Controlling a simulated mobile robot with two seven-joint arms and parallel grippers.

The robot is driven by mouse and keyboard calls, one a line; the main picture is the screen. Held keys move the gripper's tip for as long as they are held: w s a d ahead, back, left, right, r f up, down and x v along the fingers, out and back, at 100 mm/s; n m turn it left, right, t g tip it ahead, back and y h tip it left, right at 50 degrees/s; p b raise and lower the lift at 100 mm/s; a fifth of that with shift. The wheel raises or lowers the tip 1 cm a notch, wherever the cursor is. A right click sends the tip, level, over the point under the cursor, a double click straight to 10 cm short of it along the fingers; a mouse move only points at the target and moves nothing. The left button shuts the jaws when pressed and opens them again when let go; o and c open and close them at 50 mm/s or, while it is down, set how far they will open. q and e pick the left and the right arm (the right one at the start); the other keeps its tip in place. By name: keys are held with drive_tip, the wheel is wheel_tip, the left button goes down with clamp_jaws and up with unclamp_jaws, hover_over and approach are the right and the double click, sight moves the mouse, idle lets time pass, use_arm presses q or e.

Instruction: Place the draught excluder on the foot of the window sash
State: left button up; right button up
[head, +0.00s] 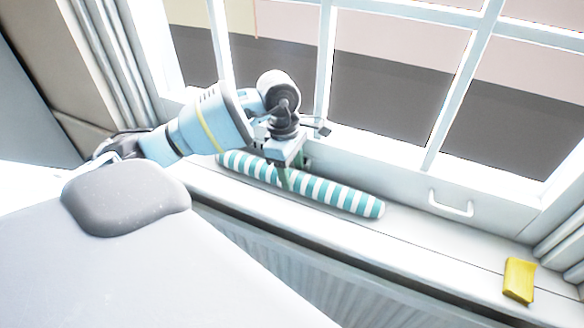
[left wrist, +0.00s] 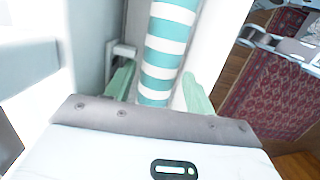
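The draught excluder (head: 335,195), a long roll with teal and white stripes, lies along the white window sill, close to the foot of the window sash (head: 400,187). My left gripper (head: 290,178) is above its middle, fingers pointing down, and hides part of it. In the left wrist view the draught excluder (left wrist: 163,60) runs between the two green fingers of the left gripper (left wrist: 160,92). The fingers are apart on either side, with a gap visible beside the roll. My right gripper is in neither view.
A white handle (head: 451,206) sticks out from the sash to the right of the roll. A yellow object (head: 519,281) lies at the right of the sill (head: 420,245). A radiator (head: 300,272) is below the sill. A red patterned rug (left wrist: 275,95) shows on the floor.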

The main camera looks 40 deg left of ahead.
use_arm(q)
drive_tip(key=shift+r, duration=0.3)
wheel_tip(320, 180, up, 12)
drive_tip(key=a, duration=0.1)
drive_tip(key=shift+s+a+f, duration=0.2)
drive_tip(key=shift+a, duration=0.2)
idle(0.4)
